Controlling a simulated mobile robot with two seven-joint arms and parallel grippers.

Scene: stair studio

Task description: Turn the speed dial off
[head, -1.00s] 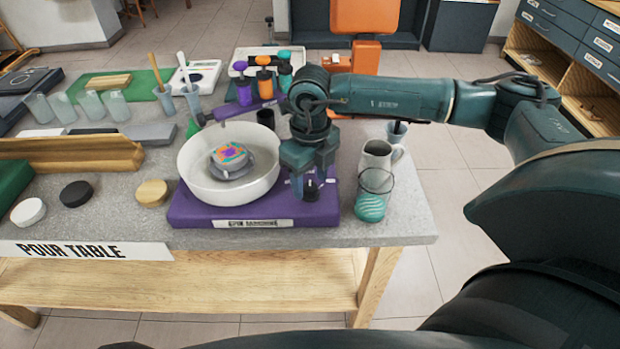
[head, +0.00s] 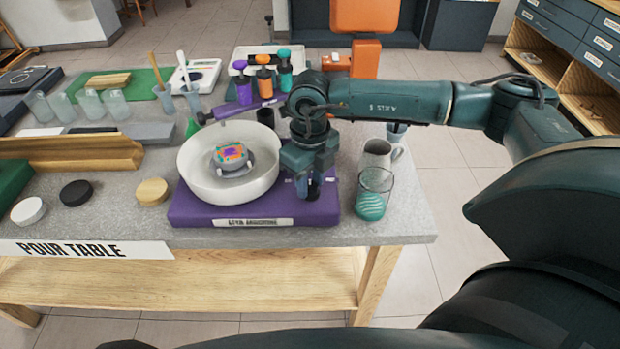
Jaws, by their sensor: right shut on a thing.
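The purple spin machine (head: 200,211) sits at the front right of the table, with a white bowl (head: 195,178) on its left part. A round piece with a multicoloured painted top (head: 232,154) sits in the bowl. My right gripper (head: 309,196) points down over the machine's right part, just right of the bowl. It is shut on the speed dial, which its fingers and the wrist mostly hide. The dial's setting cannot be read. My left gripper does not show.
A glass with a teal pattern (head: 372,196) and a grey pitcher (head: 377,156) stand close to the right of the machine. Purple, orange and teal bottles (head: 264,78) stand behind. Black, white and wooden discs (head: 76,193) lie to the left.

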